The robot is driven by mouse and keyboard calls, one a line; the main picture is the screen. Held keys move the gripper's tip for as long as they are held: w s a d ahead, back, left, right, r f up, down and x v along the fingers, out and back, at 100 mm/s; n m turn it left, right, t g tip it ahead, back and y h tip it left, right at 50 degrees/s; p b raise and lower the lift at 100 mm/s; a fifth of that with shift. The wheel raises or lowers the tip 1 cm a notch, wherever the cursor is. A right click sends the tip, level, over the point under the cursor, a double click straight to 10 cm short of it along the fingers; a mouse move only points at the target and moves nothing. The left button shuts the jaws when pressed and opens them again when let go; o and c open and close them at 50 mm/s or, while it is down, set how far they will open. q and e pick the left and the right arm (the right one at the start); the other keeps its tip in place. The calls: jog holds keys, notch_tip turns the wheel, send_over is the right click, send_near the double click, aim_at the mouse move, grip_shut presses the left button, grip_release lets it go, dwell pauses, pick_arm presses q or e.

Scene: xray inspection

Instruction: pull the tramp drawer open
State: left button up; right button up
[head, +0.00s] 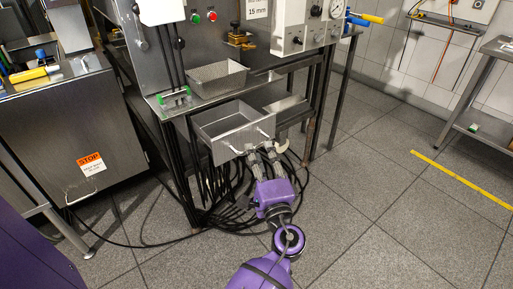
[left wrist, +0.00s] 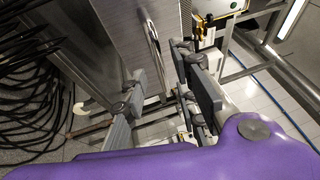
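The tramp drawer (head: 227,122) is an open-topped grey metal box under the bench top. It sticks out from the machine frame, and its inside shows in the head view. My left gripper (head: 262,158) is at its front face, low and right of the middle. In the left wrist view, the drawer's metal front (left wrist: 122,28) carries a slim bar handle (left wrist: 153,42). The left gripper's fingers (left wrist: 162,98) stand apart on either side of the handle's line, with a visible gap. Contact with the handle cannot be told. My right gripper is not in view.
Black cables (head: 225,200) lie coiled on the floor under the machine. A smaller tray (head: 216,78) sits on the bench above the drawer. A steel cabinet with a STOP label (head: 91,163) stands left. Tiled floor (head: 365,200) at right is clear.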

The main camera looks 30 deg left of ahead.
pick_arm(q)
jog(key=v, duration=0.8)
jog(key=shift+s, duration=0.15)
